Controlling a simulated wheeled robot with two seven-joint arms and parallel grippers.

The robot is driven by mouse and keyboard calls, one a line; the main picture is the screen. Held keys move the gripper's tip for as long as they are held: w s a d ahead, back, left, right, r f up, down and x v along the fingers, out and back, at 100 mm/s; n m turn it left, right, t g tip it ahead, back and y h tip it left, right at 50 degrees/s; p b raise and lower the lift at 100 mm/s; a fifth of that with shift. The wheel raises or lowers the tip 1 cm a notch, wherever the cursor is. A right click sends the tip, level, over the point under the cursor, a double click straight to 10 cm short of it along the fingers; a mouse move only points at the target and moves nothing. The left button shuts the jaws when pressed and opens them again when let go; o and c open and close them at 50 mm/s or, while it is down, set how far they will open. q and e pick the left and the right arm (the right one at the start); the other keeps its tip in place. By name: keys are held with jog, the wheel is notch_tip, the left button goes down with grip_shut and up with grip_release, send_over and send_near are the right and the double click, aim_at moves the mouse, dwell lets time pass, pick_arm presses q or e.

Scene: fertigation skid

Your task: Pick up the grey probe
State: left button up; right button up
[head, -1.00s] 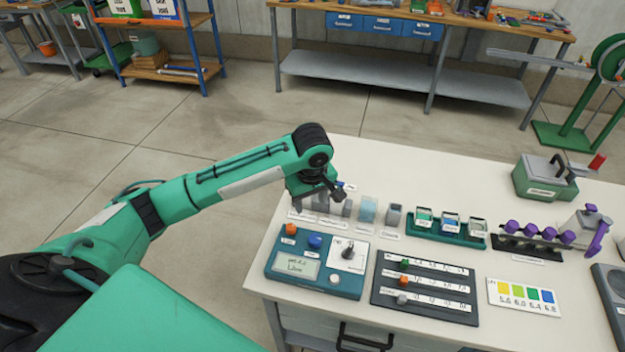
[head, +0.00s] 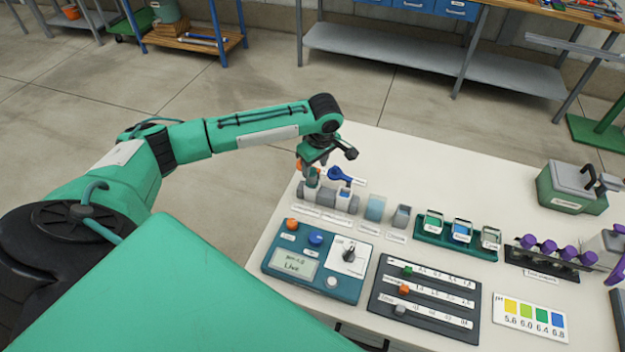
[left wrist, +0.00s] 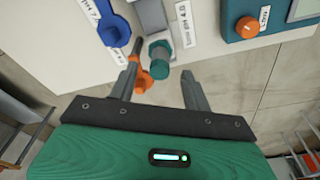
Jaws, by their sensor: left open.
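My left gripper (head: 318,166) is open and points down over the back left corner of the table. In the left wrist view its fingers (left wrist: 158,76) are spread, with a teal-capped, grey-bodied piece (left wrist: 159,53) between or just beyond the tips. I cannot tell for sure that this is the grey probe. An orange-ended piece with a dark rod (left wrist: 143,77) is by the left finger. A blue piece (head: 341,175) stands just right of the gripper and shows at the upper left of the left wrist view (left wrist: 103,30). Small grey holders (head: 325,197) stand beneath, partly hidden.
A teal meter box (head: 280,268) and a dark slider board (head: 384,300) lie in front. Clear cups (head: 375,208), a green rack (head: 425,238) of bottles and a purple-capped tube rack (head: 515,257) stand to the right.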

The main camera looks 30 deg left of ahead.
aim_at(313, 170)
pick_arm(q)
jog(key=shift+a+f+p, duration=0.35)
jog(key=shift+f+p, duration=0.2)
jog(key=shift+f, duration=0.3)
jog(key=shift+w+a+f, duration=0.1)
jog(key=shift+a+f, duration=0.05)
jog(key=shift+f, duration=0.5)
jog(key=shift+w+a+f, duration=0.1)
jog(key=shift+f, duration=0.5)
jog(key=shift+f+p, duration=0.3)
jog(key=shift+f, duration=0.1)
jog(key=c, duration=0.8)
grip_shut()
pick_arm(e)
jog(key=shift+w+a+r, duration=0.1)
jog(key=shift+w+r, duration=0.05)
jog(key=shift+r, duration=0.3)
jog(key=shift+w+a+r, duration=0.1)
jog(key=shift+w+r, duration=0.05)
jog(key=shift+r, duration=0.3)
